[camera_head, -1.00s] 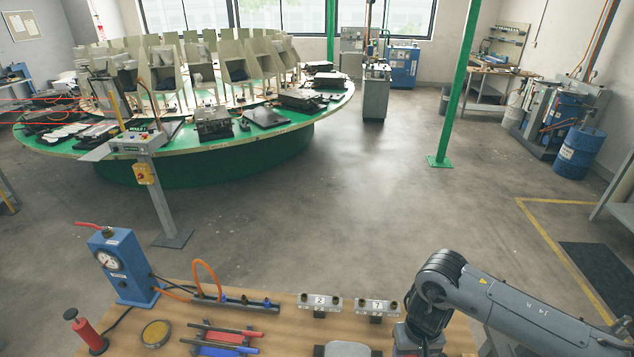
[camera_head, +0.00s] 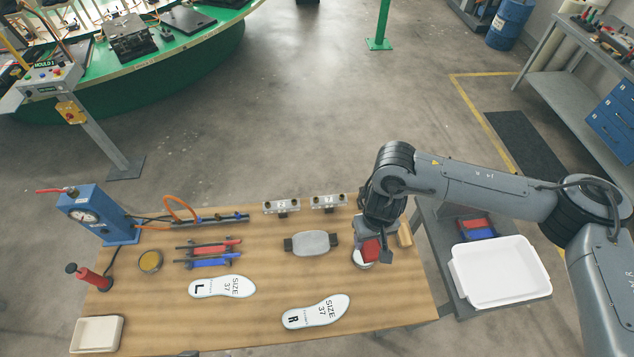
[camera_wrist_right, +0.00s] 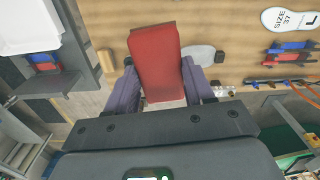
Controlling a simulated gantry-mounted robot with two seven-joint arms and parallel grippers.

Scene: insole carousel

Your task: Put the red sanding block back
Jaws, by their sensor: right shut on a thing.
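The red sanding block (camera_head: 371,250) is in my right gripper (camera_head: 375,238), over the right part of the wooden workbench (camera_head: 270,332). In the right wrist view the block (camera_wrist_right: 156,55) sits between the two fingers of the gripper (camera_wrist_right: 158,82), which is shut on it. A pale round thing (camera_head: 362,265) shows just under the block in the head view; I cannot tell whether they touch. Another red piece (camera_head: 473,224) and a blue piece lie in a dark holder on the grey side shelf at right. My left gripper is not in view.
A white tray (camera_head: 500,272) stands on the side shelf. A tan block (camera_head: 404,236) lies near the bench's right edge. A grey oval pad (camera_head: 311,243) and two insoles (camera_head: 221,287) lie left of the gripper. A blue gauge unit (camera_head: 97,214) stands at far left.

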